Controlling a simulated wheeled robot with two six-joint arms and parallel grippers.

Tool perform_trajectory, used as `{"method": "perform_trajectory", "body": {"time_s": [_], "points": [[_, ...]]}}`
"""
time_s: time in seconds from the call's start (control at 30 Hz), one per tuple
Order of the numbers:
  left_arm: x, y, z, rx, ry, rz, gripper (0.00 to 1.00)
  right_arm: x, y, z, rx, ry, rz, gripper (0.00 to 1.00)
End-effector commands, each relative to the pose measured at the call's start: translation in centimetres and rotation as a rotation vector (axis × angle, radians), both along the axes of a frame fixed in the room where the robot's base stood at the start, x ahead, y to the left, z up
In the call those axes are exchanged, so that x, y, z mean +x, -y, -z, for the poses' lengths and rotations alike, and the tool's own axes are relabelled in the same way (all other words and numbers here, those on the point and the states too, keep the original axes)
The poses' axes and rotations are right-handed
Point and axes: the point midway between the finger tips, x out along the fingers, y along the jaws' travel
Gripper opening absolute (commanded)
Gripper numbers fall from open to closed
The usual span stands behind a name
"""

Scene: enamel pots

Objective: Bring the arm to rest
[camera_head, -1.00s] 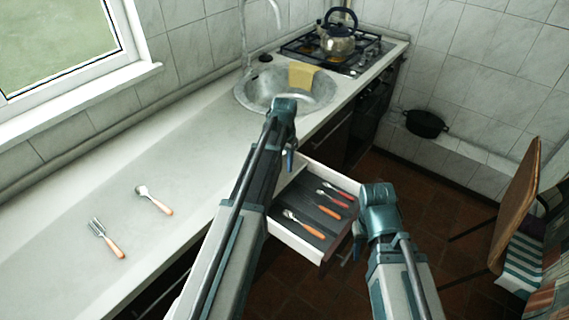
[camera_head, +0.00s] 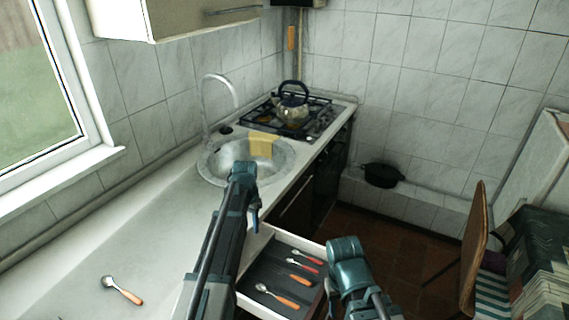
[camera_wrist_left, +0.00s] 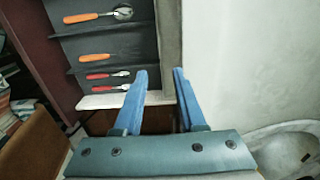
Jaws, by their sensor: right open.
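My left gripper (camera_head: 254,216) is above the counter edge beside the open drawer (camera_head: 311,241). In the left wrist view its two blue fingers (camera_wrist_left: 160,78) are apart with nothing between them. My right gripper (camera_head: 329,288) is at the right side of the drawer, open; its fingers are mostly hidden behind its wrist. The drawer holds several orange- and red-handled utensils (camera_head: 283,300), which also show in the left wrist view (camera_wrist_left: 95,16). A spoon (camera_head: 122,290) with an orange handle lies on the counter (camera_head: 150,235).
A metal sink (camera_head: 222,172) with a yellow cloth (camera_head: 262,144) is set in the counter. A kettle (camera_head: 293,108) stands on the stove (camera_head: 325,122). A black pot (camera_head: 382,175) sits on the ledge by the wall. A wooden chair (camera_head: 475,228) stands at the right.

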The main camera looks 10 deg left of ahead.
Motion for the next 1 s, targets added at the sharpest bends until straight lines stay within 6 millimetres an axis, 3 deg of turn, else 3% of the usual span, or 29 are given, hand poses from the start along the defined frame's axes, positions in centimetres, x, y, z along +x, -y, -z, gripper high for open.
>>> {"method": "perform_trajectory", "body": {"time_s": [0.07,0.17,0.4,0.6,0.77,1.0], "points": [[-0.6,0.8,0.0,0.002,-0.002,0.003,0.4,0.0,0.0,0.0,0.0,0.0,0.0,0.45],[-3.1,3.7,0.0,0.009,-0.008,0.01,0.4,0.0,0.0,0.0,0.0,0.0,0.0,0.45],[-14.3,13.8,-0.1,0.057,-0.026,0.021,0.4,0.0,0.0,0.0,0.0,0.0,0.0,0.45],[-22.0,18.1,-0.1,0.094,-0.026,0.022,0.4,0.0,0.0,0.0,0.0,0.0,0.0,0.45],[-24.3,19.2,-0.1,0.108,-0.025,0.019,0.4,0.0,0.0,0.0,0.0,0.0,0.0,0.45],[-24.4,19.3,-0.1,0.109,-0.026,0.016,0.4,0.0,0.0,0.0,0.0,0.0,0.0,0.45]]}}
